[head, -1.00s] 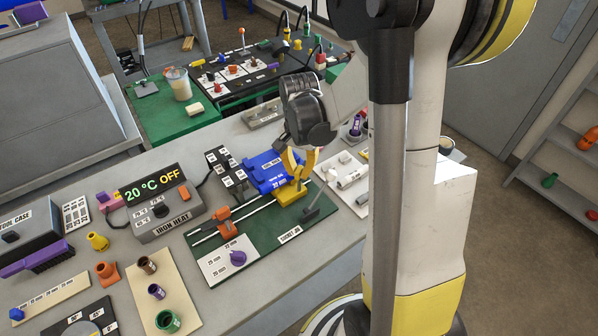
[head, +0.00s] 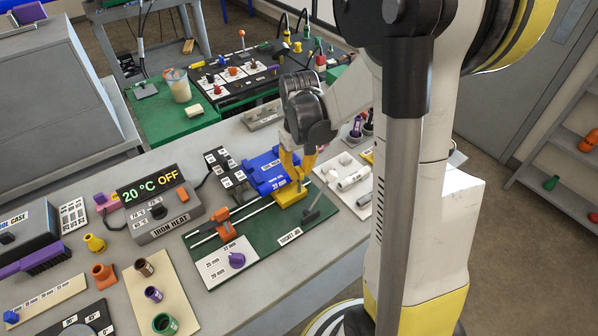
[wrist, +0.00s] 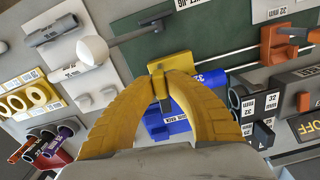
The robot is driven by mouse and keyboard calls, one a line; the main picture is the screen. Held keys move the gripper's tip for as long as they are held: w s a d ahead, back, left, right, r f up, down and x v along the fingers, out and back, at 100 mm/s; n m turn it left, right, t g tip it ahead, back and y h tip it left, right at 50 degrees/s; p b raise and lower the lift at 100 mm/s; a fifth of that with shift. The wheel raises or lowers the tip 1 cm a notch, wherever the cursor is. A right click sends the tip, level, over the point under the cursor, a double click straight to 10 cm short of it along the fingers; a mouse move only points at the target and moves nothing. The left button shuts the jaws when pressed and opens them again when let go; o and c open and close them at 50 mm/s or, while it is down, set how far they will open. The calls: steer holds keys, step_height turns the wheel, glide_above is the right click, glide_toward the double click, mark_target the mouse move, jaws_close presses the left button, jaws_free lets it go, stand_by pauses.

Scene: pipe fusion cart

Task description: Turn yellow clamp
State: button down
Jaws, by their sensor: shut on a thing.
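The yellow clamp (head: 290,196) sits at the right end of the rails on the green jig board (head: 250,238), beside the blue block (head: 266,172). My gripper (head: 298,176) reaches down to it from above, its yellow fingers at the clamp. In the wrist view the two curved yellow fingers close on the upright yellow clamp part (wrist: 158,80), with my gripper (wrist: 160,75) shut on it. The blue block (wrist: 168,122) shows behind and between the fingers. The exact contact at the fingertips is partly hidden in the head view.
A grey lever with a dark handle (head: 318,208) stands just right of the clamp. An orange clamp (head: 222,222) is on the rails to the left. A white pad with pipe pieces (head: 346,180) lies to the right. The iron heat box (head: 166,212) stands left.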

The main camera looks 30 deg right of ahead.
mark_target(299, 170)
steer(key=shift+n, duration=0.6)
steer(key=c, duration=1.4)
jaws_free()
step_height(299, 170, up, 12)
steer(key=shift+a, duration=0.1)
